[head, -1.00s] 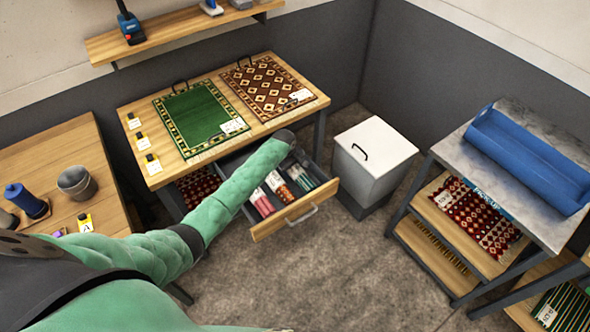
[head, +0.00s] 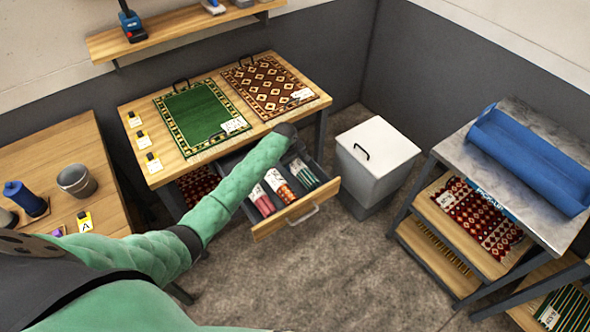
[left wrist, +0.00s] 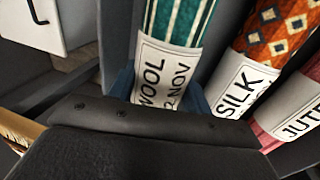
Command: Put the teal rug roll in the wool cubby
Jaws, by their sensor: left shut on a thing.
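The teal rug roll (head: 304,176) lies in the open drawer (head: 272,229), on the right end of a row of rolls. In the left wrist view the teal roll (left wrist: 185,22) is teal and white striped, with a white label reading WOOL and NOV. My left gripper (left wrist: 167,98) has its blue fingers on both sides of the labelled end, shut on the roll. In the head view my left arm's end (head: 286,134) is over the back of the drawer, and its fingers are hidden. My right gripper is not in view. I cannot make out a cubby marked wool.
An orange silk roll (left wrist: 275,40) and a pink jute roll (left wrist: 300,105) lie beside the teal one. A white lidded bin (head: 374,160) stands right of the drawer. A shelf unit with a blue trough (head: 530,158) is farther right. The floor (head: 330,270) between is clear.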

